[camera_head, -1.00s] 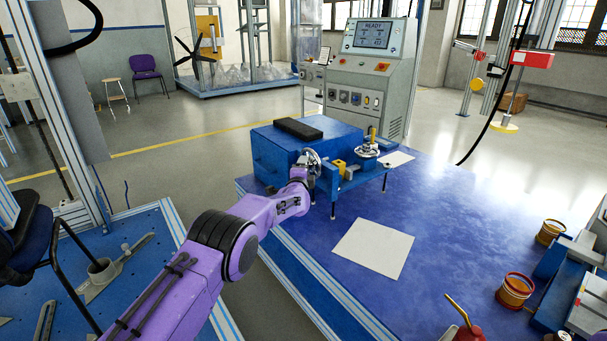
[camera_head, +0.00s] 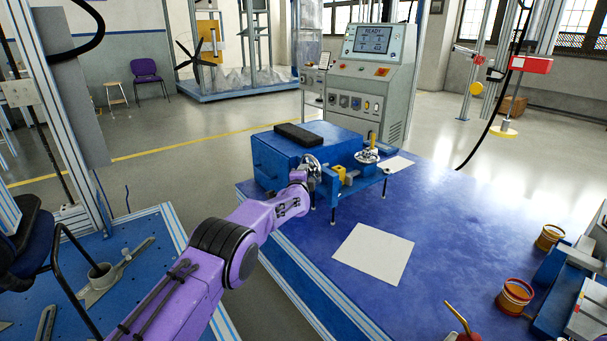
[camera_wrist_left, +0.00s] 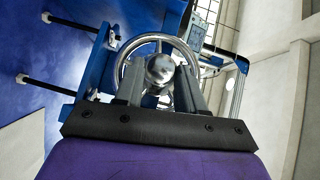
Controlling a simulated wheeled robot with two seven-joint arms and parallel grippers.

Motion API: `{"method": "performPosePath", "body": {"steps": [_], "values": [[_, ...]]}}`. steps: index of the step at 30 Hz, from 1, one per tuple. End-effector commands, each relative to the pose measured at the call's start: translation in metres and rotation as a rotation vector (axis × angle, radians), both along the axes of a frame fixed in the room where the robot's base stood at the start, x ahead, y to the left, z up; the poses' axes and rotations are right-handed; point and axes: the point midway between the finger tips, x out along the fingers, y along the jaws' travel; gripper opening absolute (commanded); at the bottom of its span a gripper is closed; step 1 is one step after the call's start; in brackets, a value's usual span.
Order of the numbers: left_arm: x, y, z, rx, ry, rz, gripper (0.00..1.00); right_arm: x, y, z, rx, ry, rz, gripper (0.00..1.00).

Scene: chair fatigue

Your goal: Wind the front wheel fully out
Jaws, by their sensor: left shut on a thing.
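The front wheel (camera_head: 313,164) is a shiny metal handwheel on the near face of a blue machine box (camera_head: 277,165). My left gripper (camera_head: 303,177) is at this wheel. In the left wrist view the wheel's round rim (camera_wrist_left: 124,61) arches beyond the fingers, with a rounded metal hub or knob (camera_wrist_left: 160,68) in the middle. The two fingers of my left gripper (camera_wrist_left: 160,88) stand on either side of that metal part and are shut on the wheel. The lower part of the wheel is hidden by the gripper. My right gripper is not in view.
A second handwheel (camera_head: 367,155) and a yellow block (camera_head: 340,173) sit right of the front wheel. A white sheet (camera_head: 373,253) lies on the blue tabletop (camera_head: 460,220). A grey console (camera_head: 367,85) stands behind. Tins (camera_head: 515,295) are at the right.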

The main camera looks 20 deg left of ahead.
Motion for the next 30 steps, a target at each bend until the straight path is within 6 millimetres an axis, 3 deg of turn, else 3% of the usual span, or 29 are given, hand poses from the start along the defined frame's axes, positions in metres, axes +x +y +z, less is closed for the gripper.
{"method": "performPosePath", "body": {"steps": [3, 9, 21, 30], "values": [[0.0, -0.001, 0.007, -0.063, 0.04, -0.001, 0.09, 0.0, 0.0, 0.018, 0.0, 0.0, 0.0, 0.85], [0.001, 0.0, 0.007, -0.192, 0.117, -0.002, 0.09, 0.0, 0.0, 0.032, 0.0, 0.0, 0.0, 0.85], [0.002, 0.003, 0.006, -0.401, 0.238, 0.0, 0.09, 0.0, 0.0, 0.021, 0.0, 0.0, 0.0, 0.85], [0.002, 0.003, 0.008, -0.459, 0.271, -0.001, 0.09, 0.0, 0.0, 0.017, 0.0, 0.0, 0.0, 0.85]]}}
